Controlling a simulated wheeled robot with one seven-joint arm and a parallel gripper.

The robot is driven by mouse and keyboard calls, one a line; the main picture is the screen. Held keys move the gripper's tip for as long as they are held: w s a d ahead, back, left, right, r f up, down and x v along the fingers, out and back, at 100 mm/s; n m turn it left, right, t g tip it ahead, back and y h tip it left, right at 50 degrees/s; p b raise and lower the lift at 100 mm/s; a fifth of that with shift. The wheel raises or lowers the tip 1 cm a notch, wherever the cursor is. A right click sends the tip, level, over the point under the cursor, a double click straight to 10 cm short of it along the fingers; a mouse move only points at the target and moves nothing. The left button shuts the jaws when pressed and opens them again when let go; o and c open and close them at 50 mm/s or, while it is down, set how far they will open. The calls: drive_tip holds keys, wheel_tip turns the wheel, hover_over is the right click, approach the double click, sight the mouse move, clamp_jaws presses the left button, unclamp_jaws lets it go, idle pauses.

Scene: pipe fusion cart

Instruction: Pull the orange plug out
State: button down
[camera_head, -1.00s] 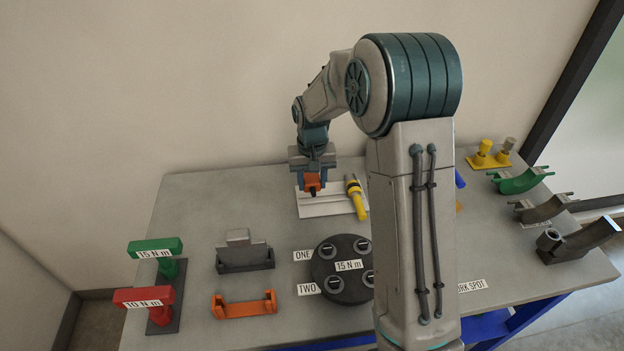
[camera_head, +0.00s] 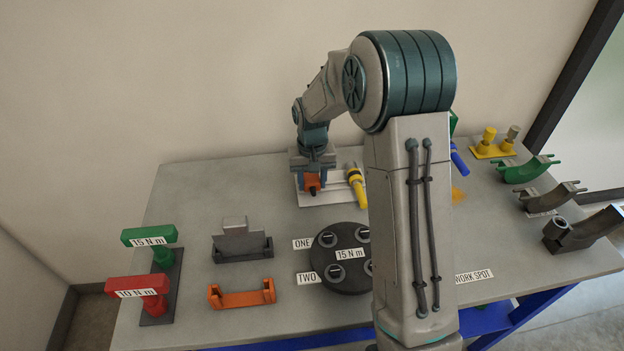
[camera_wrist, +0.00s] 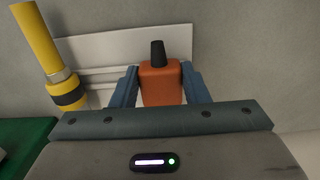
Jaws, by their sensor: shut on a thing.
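The orange plug (camera_wrist: 161,83) is a block with a dark stub (camera_wrist: 158,54) on top. In the wrist view it sits between the two blue fingers of my gripper (camera_wrist: 161,90), which are shut on it. In the head view the orange plug (camera_head: 312,183) shows under my gripper (camera_head: 311,178), over the pale panel (camera_head: 335,195) at the back of the table. Whether the plug is still seated in a socket cannot be told, as its lower end is hidden.
A yellow tool (camera_head: 356,185) with a dark band stands close right of the plug. A dark disc (camera_head: 342,286) marked 15 N m, an orange bracket (camera_head: 241,298) and a grey holder (camera_head: 243,247) lie nearer. Red and green T-handles (camera_head: 140,287) stand at left.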

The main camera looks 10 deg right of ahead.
drive_tip(key=shift+f+b, duration=0.3)
drive_tip(key=shift+f, duration=0.1)
drive_tip(key=c, duration=0.7)
unclamp_jaws()
drive_tip(key=shift+c, duration=0.2)
wheel_tip(320, 180, up, 14)
drive_tip(key=shift+b, duration=0.35)
